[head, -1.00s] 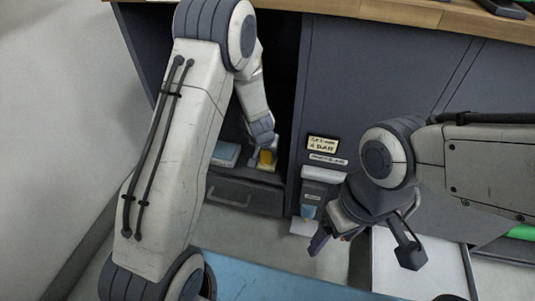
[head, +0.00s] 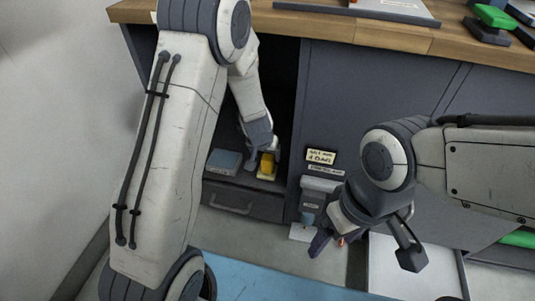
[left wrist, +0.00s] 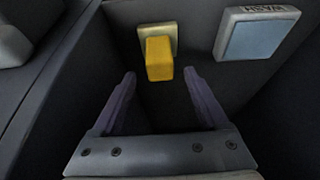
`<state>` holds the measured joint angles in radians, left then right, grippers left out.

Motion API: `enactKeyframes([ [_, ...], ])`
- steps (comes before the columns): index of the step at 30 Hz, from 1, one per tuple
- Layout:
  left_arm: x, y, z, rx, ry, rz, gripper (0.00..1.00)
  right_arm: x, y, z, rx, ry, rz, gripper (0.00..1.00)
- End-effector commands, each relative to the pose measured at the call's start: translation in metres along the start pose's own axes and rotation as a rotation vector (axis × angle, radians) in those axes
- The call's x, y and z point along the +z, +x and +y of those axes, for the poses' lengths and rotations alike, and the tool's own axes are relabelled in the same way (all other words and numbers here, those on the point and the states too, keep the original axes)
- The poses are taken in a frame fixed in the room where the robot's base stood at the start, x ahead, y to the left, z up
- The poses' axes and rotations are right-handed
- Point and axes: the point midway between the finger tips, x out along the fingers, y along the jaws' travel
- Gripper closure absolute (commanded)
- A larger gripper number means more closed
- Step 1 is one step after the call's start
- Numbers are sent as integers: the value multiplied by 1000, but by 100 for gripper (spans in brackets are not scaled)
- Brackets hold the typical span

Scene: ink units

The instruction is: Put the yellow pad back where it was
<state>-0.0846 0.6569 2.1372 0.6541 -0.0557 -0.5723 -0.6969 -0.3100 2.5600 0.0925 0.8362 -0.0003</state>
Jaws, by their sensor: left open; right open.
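The yellow pad (head: 267,166) stands on the cabinet's lower shelf, in the open bay. In the left wrist view the yellow pad (left wrist: 159,58) sits on a pale square base, beyond and between my fingertips. My left gripper (head: 264,152) reaches into the bay by the pad; its fingers (left wrist: 160,78) are open and empty, and I see no contact. My right gripper (head: 365,246) is open and empty in front of the cabinet, well apart from the pad.
A blue-grey pad (head: 224,162) lies left of the yellow one, and shows in the left wrist view (left wrist: 256,36). A drawer (head: 243,205) is below the shelf. A dispenser with a label (head: 319,190) is on the cabinet front. The wooden worktop (head: 350,32) runs above.

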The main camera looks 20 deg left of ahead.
Motion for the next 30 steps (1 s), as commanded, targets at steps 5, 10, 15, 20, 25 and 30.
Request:
enactKeyframes([
  [5, -2, -39, 0, 0, 1, 1, 23, -1, -26, -2, 0, 0, 0, 23],
  [10, -1, -51, 0, 0, -1, 0, 23, -2, -33, -2, 0, 0, 0, 23],
  [15, 0, -52, 0, 0, -1, 0, 23, -2, -33, -2, 0, 0, 0, 23],
  [20, 0, -52, 0, 0, 0, 0, 23, -2, -32, -2, 0, 0, 0, 23],
  [25, 0, -52, 0, 0, 0, 0, 23, -2, -32, -2, 0, 0, 0, 23],
  [30, 2, -64, 0, 13, 0, -4, 23, -2, -33, -2, 0, 0, 0, 23],
])
